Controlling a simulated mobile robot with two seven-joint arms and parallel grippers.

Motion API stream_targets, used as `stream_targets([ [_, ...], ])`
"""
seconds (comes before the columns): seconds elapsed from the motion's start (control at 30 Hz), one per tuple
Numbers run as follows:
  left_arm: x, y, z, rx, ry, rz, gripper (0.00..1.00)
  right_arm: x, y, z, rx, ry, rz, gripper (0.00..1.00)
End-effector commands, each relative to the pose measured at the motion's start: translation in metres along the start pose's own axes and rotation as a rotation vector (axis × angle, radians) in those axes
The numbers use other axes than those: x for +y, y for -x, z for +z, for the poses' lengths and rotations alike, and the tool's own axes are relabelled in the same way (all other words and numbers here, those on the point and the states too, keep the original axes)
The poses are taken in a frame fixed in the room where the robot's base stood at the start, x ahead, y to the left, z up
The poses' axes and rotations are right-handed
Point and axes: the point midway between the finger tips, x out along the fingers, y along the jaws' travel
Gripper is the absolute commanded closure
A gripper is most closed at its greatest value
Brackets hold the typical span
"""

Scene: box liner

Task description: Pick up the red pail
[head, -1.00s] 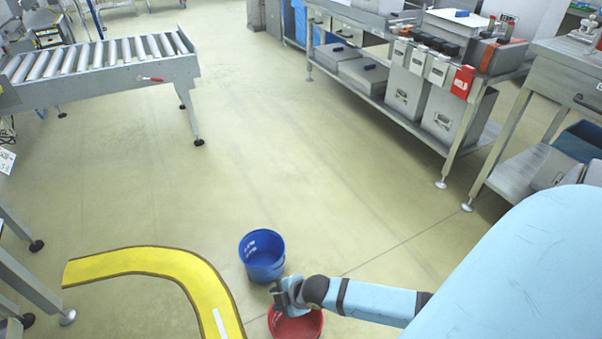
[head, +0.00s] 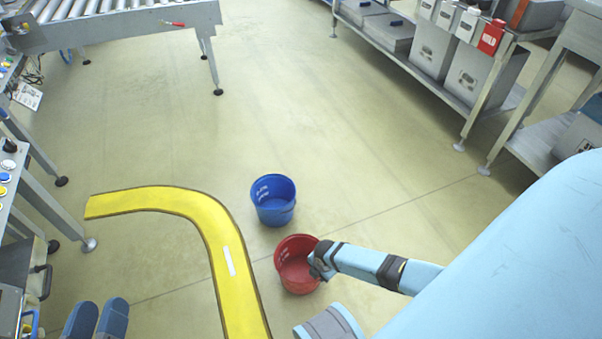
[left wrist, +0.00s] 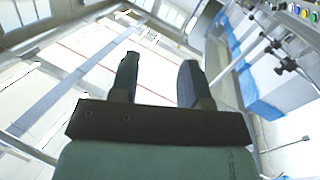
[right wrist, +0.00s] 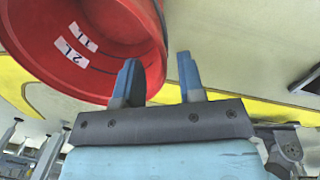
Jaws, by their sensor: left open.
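The red pail (head: 292,271) stands upright on the floor, low in the middle of the head view. It fills the upper left of the right wrist view (right wrist: 70,40), with white labels marked 2L and 1L. My right gripper (head: 318,262) is at the pail's right rim and hides part of it. In the right wrist view its fingers (right wrist: 160,82) are apart; the left finger overlaps the pail and the right one is over the floor. I cannot tell whether they touch the pail. My left gripper (head: 97,318) is open and empty at the bottom left, far from the pail.
A blue pail (head: 273,205) stands just behind the red one. A curved yellow floor strip (head: 215,235) runs to their left. A roller conveyor (head: 120,28) is at the back left, and a metal shelf (head: 440,98) with bins is at the right. The middle floor is clear.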

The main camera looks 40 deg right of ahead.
Motion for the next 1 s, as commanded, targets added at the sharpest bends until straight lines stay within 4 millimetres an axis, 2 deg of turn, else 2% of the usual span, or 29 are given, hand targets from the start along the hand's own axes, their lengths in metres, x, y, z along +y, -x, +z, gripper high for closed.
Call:
stream_targets([
  [0.13,-0.002,-0.001,0.009,-0.021,-0.005,0.003,0.57,-0.001,-0.013,0.000,0.000,-0.002,-0.001,0.64],
  [0.27,-0.006,-0.003,0.024,-0.055,-0.024,0.009,0.57,0.000,-0.035,-0.001,0.001,-0.002,0.000,0.64],
  [0.4,-0.013,-0.006,0.022,-0.021,-0.096,0.011,0.57,0.000,-0.054,0.000,0.000,-0.003,0.000,0.64],
  [0.73,-0.014,-0.007,0.016,0.001,-0.132,0.010,0.57,0.000,-0.058,0.000,0.001,-0.001,0.001,0.64],
  [0.77,-0.014,-0.007,0.016,0.001,-0.132,0.010,0.57,0.000,-0.058,0.000,0.001,-0.001,0.001,0.69],
  [0.9,-0.014,-0.007,0.016,0.001,-0.132,0.010,0.57,0.000,-0.058,0.000,0.001,-0.001,0.001,1.00],
  [1.0,-0.014,-0.007,0.016,0.001,-0.132,0.010,0.57,0.000,-0.058,0.000,0.000,-0.001,0.000,1.00],
])
